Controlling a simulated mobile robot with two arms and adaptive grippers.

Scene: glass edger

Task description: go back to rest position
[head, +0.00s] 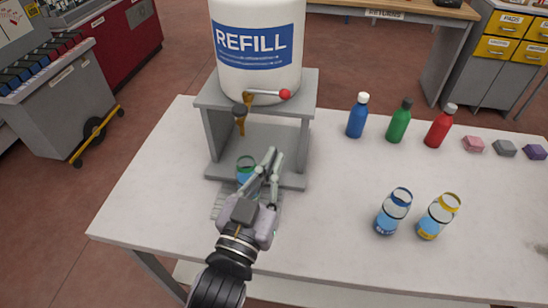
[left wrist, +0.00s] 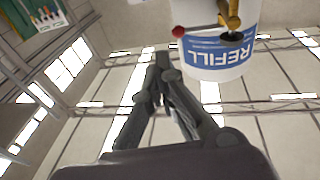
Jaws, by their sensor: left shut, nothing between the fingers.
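My left gripper (head: 270,160) reaches over the white table in the head view, in front of the refill stand. Its fingers are shut with nothing between them, and the fingers also show in the left wrist view (left wrist: 162,65). A green and blue open container (head: 246,168) stands under the tap, just left of the fingers and partly hidden by the gripper. I cannot tell whether they touch. The white REFILL tank (head: 256,80) sits on the grey stand (head: 212,135). It also shows in the left wrist view (left wrist: 220,62). My right gripper is not in view.
Two open containers, blue (head: 393,211) and yellow (head: 437,216), stand on the table (head: 330,235) to the right. Blue (head: 357,117), green (head: 398,122) and red (head: 440,127) bottles stand behind them. Several small blocks (head: 504,149) lie at far right. The table's left front is clear.

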